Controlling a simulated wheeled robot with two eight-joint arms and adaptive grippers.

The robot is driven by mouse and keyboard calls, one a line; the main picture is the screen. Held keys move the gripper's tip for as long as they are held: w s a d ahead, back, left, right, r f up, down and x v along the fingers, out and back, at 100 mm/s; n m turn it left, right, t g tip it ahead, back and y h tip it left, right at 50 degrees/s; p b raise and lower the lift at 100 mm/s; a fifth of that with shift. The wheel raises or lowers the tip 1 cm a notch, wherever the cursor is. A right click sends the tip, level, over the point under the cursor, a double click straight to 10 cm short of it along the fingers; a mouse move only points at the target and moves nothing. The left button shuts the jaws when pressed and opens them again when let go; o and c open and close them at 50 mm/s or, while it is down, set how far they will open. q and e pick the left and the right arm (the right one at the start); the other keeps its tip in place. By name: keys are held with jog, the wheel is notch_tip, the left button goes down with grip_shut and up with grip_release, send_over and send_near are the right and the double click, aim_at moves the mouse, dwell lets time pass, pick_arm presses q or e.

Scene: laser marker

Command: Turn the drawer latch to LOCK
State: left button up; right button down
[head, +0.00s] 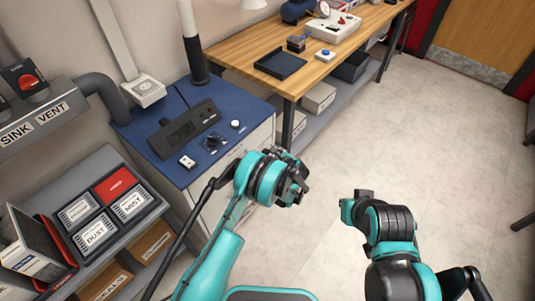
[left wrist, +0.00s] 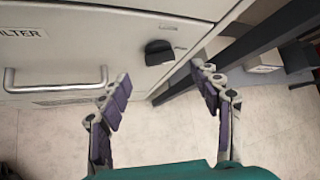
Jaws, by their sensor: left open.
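The drawer latch (left wrist: 160,52) is a black knob on the white drawer front (left wrist: 60,50), right of the metal handle (left wrist: 58,84), in the left wrist view. Its pointer direction is hard to tell, and small marks near it are unreadable. My left gripper (left wrist: 163,82) is open, with one finger on either side below the latch and nothing between them. In the head view my left gripper (head: 297,180) is in front of the cabinet (head: 232,170), and I cannot make out the latch. My right gripper (head: 357,203) is out over the floor, away from the cabinet.
The blue cabinet top (head: 165,165) holds a dark control unit (head: 183,130). A wooden workbench (head: 330,70) stands to its right, with a shelf and bins below. A rack of labelled boxes (head: 100,205) is at the left. The floor on the right is clear.

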pick_arm(q)
jog(key=b+x, duration=0.2)
jog(key=x, duration=0.5)
jog(key=shift+f+b, duration=0.3)
jog(key=shift+b, duration=0.05)
jog(key=shift+w+a, duration=0.1)
jog(key=shift+a, duration=0.05)
